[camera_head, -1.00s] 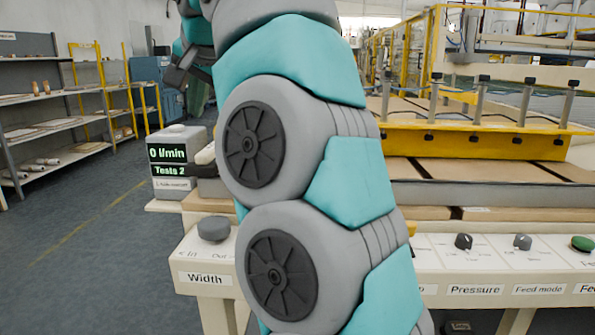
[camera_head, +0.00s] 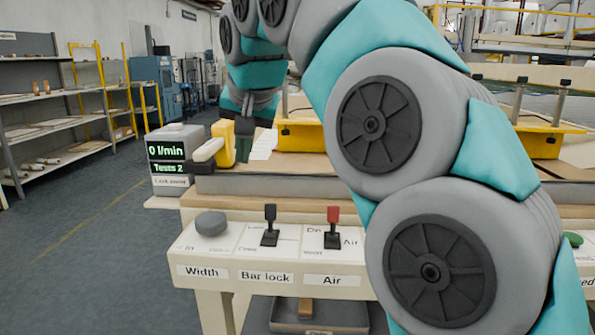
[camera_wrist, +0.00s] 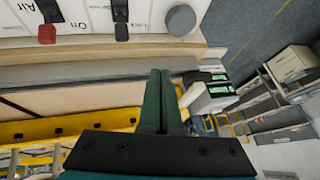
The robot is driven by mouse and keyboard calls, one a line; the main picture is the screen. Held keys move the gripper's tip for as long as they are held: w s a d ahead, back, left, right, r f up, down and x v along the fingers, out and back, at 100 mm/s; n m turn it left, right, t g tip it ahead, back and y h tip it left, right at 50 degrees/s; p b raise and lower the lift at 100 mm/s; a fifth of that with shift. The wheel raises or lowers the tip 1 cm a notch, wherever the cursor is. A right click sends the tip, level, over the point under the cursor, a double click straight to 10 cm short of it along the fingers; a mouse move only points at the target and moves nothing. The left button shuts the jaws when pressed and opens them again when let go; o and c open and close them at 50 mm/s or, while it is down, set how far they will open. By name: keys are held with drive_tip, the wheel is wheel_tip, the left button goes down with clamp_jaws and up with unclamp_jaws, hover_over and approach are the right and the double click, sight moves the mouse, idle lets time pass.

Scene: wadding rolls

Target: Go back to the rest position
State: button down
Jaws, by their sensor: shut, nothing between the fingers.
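My gripper (camera_head: 243,154) hangs above the left part of the machine bed in the head view, near the yellow end piece with a pale handle. In the wrist view its two dark green fingers (camera_wrist: 161,100) lie together with nothing between them. My arm links fill the middle and right of the head view and hide part of the control panel and the bed.
The panel carries a grey Width knob (camera_head: 212,223), a black Bar lock lever (camera_head: 270,226) and a red Air lever (camera_head: 333,228). A display box (camera_head: 174,160) reads 0 l/min. A yellow bar (camera_head: 300,136) crosses the bed. Shelves (camera_head: 50,120) stand left; the floor between is clear.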

drive_tip(key=s+d+f+n+g+h, duration=0.1)
drive_tip(key=s+d+f, duration=0.2)
drive_tip(key=d+f, duration=0.15)
drive_tip(key=s+d+f+g+h, duration=0.1)
drive_tip(key=s+d+f, duration=0.1)
drive_tip(key=d+f, duration=0.25)
drive_tip(key=s+d+f+g, duration=0.2)
drive_tip(key=s+d+f, duration=0.3)
drive_tip(key=s+f, duration=0.3)
drive_tip(key=s+d+f+g, duration=0.2)
drive_tip(key=s+d+f, duration=0.3)
drive_tip(key=s+f, duration=0.4)
drive_tip(key=s+d+f+g, duration=0.2)
drive_tip(key=s+d+f, duration=0.3)
drive_tip(key=s+f, duration=0.4)
drive_tip(key=s, duration=0.2)
drive_tip(key=shift+s+d+h, duration=0.2)
drive_tip(key=shift+s+h, duration=0.15)
drive_tip(key=shift+h, duration=0.05)
